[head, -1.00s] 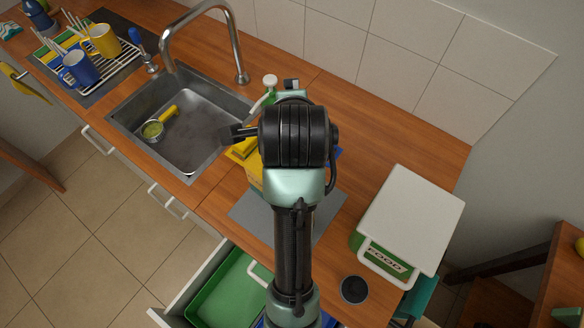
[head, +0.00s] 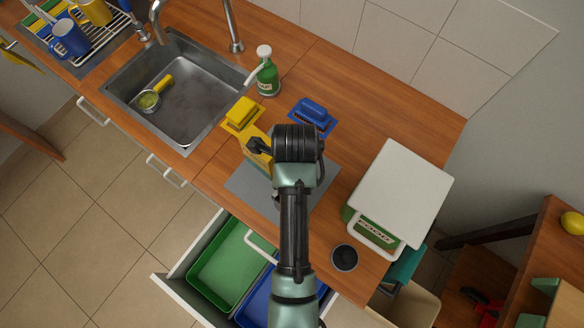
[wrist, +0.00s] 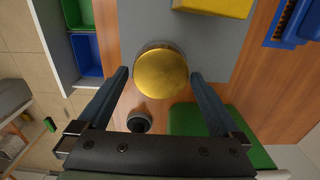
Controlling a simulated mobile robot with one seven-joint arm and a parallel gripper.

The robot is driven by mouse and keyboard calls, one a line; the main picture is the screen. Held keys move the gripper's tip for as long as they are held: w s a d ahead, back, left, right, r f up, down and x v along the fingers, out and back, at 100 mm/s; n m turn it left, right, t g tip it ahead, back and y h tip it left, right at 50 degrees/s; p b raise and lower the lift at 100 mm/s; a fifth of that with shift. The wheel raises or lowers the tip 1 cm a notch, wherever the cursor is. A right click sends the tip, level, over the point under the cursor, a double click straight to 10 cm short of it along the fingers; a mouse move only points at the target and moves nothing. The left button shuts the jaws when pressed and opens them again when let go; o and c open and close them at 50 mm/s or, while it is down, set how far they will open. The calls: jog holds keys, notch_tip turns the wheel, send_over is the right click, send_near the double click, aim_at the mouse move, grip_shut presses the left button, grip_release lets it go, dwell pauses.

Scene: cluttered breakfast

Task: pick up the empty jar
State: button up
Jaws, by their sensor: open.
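A round gold lid, seemingly the jar's (wrist: 161,72), is seen from above in the wrist view, with a thin paler rim around it. The jar's body is hidden under the lid, so I cannot tell whether it is empty. My gripper (wrist: 160,77) is open, with one finger on each side of the lid and small gaps showing. I cannot tell how far above the jar the fingers are. In the head view my own arm hides the jar and the fingertips.
A blue brush (head: 313,111), green spray bottle (head: 268,78), white-lidded green food bin (head: 402,190) and dark round container (head: 344,258) stand around. An open drawer (head: 190,300) holds trays.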

jog(key=shift+w+a+f+p, duration=0.15)
jog(key=shift+f+p, duration=0.1)
jog(key=shift+f, duration=1.2)
jog(key=shift+w+a+f+p, duration=0.1)
jog(key=shift+f+p, duration=0.1)
jog(key=shift+f, duration=1.2)
jog(key=c, duration=1.2)
jog(key=shift+r, duration=0.1)
jog(key=shift+c, duration=0.2)
jog(key=shift+r, duration=0.1)
notch_tip(320, 180, up, 10)
jog(key=shift+f+b, duration=0.1)
jog(key=shift+b, duration=0.25)
